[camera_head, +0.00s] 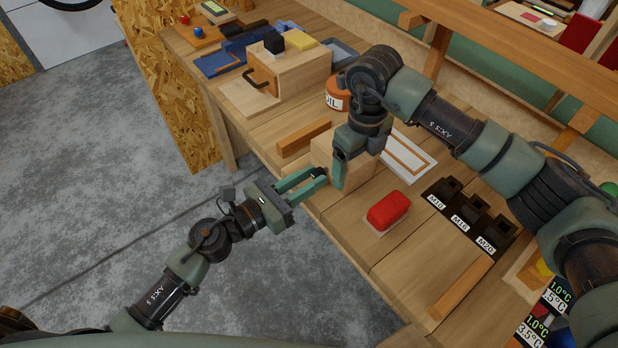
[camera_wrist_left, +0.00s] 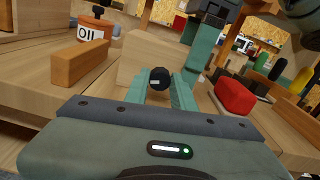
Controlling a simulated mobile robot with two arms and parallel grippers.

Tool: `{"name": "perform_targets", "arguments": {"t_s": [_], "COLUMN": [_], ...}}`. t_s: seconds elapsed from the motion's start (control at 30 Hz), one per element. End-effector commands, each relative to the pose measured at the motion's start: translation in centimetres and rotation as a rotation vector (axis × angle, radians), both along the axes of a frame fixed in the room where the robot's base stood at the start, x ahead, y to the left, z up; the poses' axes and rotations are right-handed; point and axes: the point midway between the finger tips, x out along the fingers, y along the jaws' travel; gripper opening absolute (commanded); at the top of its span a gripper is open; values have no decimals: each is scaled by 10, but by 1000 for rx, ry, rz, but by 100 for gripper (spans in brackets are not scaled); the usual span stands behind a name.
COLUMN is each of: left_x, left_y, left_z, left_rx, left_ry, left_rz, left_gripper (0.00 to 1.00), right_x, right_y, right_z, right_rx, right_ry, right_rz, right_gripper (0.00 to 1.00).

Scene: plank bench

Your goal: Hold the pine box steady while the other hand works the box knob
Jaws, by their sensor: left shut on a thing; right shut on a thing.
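The pine box (camera_head: 362,178) is a small pale wooden box at the near edge of the bench; it also shows in the left wrist view (camera_wrist_left: 140,68). Its knob is round and black (camera_wrist_left: 159,78) on the face toward my left arm. My left gripper (camera_head: 312,182) is shut on the knob, one finger on each side of it. My right gripper (camera_head: 341,176) reaches down from above and is shut on the box. One right finger shows beside the box's near face; the other is hidden. The box's far side is hidden behind my right arm.
An orange wooden bar (camera_head: 304,138) lies left of the box, and a red block (camera_head: 388,210) to its right. Behind stand an orange oil tin (camera_head: 337,93) and a larger wooden box with a handle (camera_head: 302,72). Black labelled bins (camera_head: 468,212) stand at right.

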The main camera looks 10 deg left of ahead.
Motion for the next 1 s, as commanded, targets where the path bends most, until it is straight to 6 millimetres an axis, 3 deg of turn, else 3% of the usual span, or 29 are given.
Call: {"name": "perform_targets", "arguments": {"t_s": [0.03,0.4,1.0], "left_x": [1,1,1], "left_y": [0,-1,-1], "left_z": [6,6,6], "left_rx": [20,170,215], "left_ry": [-38,-189,-233], "left_rz": [1,1,1], "left_gripper": [0,0,0], "right_x": [-2,-2,-2], "right_y": [-3,-3,-3], "right_z": [-8,-7,-7], "right_rx": [-11,-11,-11], "right_ry": [9,9,9], "right_rz": [-5,-5,-5], "right_gripper": [29,29,29]}}
